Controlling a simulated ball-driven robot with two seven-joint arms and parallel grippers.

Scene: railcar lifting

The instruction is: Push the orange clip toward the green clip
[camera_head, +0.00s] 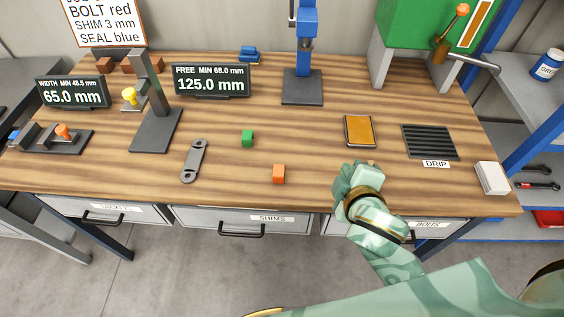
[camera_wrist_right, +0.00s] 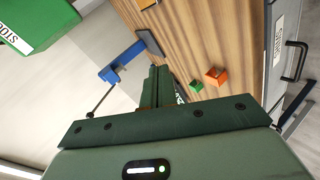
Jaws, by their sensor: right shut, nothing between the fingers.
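My left gripper is not in view.
A grey link plate (camera_head: 194,161) lies left of the clips. An orange-topped tray (camera_head: 360,131) and a drip grate (camera_head: 430,142) lie to the right. The blue press (camera_head: 303,85) and displays (camera_head: 211,80) stand behind. Wood around the clips is clear.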

